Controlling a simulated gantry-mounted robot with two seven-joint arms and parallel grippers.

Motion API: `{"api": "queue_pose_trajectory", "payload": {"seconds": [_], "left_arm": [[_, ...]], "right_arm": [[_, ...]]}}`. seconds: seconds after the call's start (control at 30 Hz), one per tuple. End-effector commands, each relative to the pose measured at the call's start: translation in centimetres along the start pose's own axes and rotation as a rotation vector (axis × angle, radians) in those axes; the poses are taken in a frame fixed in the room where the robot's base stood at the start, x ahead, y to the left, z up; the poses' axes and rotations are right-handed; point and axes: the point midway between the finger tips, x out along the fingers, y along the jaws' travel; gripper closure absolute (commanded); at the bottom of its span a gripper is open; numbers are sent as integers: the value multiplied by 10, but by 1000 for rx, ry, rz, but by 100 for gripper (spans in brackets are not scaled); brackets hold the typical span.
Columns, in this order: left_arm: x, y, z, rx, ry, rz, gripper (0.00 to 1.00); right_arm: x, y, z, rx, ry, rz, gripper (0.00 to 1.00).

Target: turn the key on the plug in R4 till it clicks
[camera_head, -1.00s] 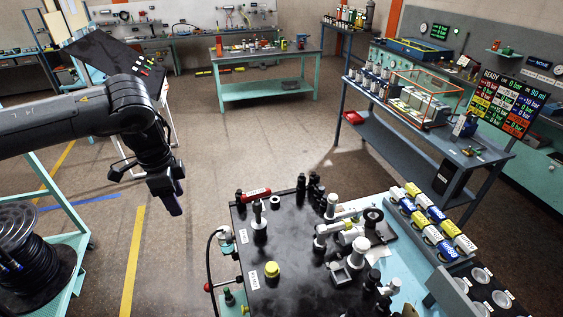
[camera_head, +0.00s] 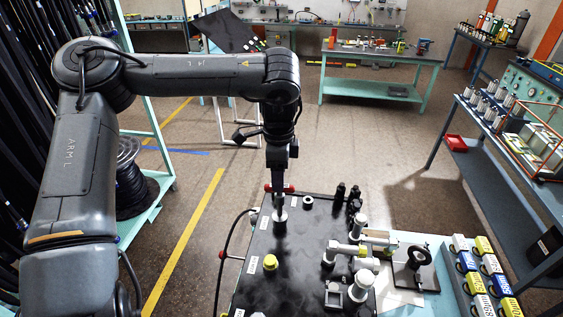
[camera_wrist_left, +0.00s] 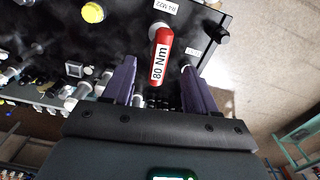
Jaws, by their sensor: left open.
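A red torque key marked "80 Nm" (camera_wrist_left: 162,56) lies across the black board (camera_wrist_left: 60,35) in the left wrist view. Its pale round head is beside a label reading "R4 M22" (camera_wrist_left: 164,7). My left gripper (camera_wrist_left: 160,98) is open, its two purple fingers on either side of the line of the key's free end. I cannot tell how far above the key they are. In the head view my left gripper (camera_head: 279,178) points down at the board's far left part and hides most of the red key (camera_head: 290,188). The plug under the key's head is not clearly visible.
A grey-topped post (camera_head: 280,216) stands just in front of the gripper. A yellow cap (camera_head: 270,262) and white pipe fittings (camera_head: 345,250) stand on the board. A dark hose (camera_head: 226,245) curves along its left side. Yellow and blue boxes (camera_head: 480,262) are at the right.

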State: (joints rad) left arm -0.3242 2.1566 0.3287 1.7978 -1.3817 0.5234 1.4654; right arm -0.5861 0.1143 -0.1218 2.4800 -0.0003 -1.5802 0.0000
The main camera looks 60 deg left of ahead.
Motion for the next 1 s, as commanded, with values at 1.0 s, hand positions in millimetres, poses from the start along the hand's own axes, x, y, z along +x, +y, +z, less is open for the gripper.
{"api": "queue_pose_trajectory", "payload": {"seconds": [1.0], "left_arm": [[70, 0, 0, 0, 1, 1, 55]], "right_arm": [[-16, 4, -7, -8, 5, 10, 57]]}}
